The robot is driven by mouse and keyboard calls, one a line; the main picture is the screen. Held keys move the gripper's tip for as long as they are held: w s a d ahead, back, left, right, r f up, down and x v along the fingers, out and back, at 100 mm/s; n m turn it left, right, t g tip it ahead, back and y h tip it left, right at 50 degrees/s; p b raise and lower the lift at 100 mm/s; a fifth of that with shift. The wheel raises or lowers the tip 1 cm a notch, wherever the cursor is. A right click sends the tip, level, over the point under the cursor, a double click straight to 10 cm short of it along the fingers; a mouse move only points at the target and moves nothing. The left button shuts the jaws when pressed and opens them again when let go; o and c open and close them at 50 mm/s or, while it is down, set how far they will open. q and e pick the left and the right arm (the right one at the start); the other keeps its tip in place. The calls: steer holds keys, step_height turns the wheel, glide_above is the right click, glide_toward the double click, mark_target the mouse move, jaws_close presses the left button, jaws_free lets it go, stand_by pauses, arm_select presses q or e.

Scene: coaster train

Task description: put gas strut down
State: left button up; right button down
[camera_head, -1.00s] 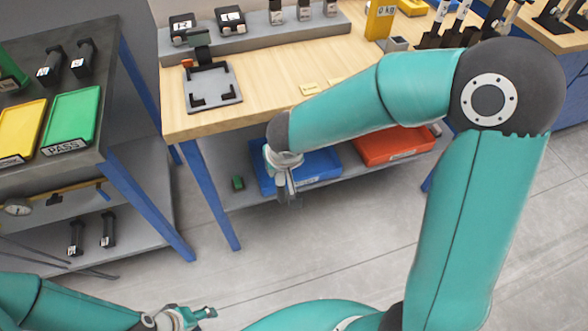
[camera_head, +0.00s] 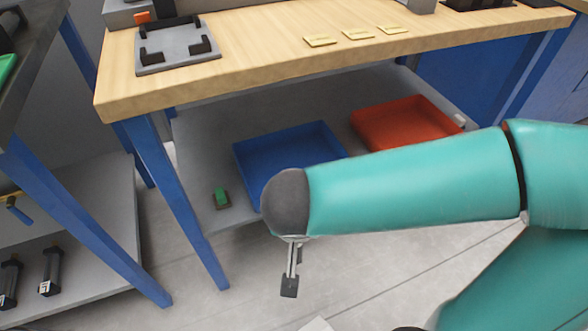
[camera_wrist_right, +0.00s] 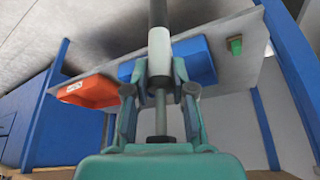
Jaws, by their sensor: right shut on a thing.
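My right gripper (camera_wrist_right: 160,92) is shut on the gas strut (camera_wrist_right: 159,50) in the right wrist view. The strut has a black body, a pale grey section and a thin rod towards the palm. A teal finger is on each side. Its far end runs out of the top of the picture. In the head view my right wrist is in front of the shelf's front edge. A thin grey piece with a dark end hangs below it; I cannot tell whether this is the strut. My left gripper is out of view.
The lower shelf (camera_head: 195,155) holds a blue tray (camera_head: 285,150), a red tray (camera_head: 405,122) and a small green item (camera_head: 221,196). The wooden bench (camera_head: 260,55) above carries a grey fixture (camera_head: 178,50) and yellow plates. A blue leg (camera_head: 180,200) stands left of the trays.

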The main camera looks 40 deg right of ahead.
steer(key=w+d+f, duration=0.3)
steer(key=w+d, duration=0.5)
steer(key=w, duration=0.2)
steer(key=w+d+f, duration=0.4)
steer(key=w+d, duration=0.5)
steer(key=w, duration=0.1)
steer(key=shift+w+f, duration=0.15)
steer(key=shift+f, duration=0.1)
steer(key=shift+b, duration=0.3)
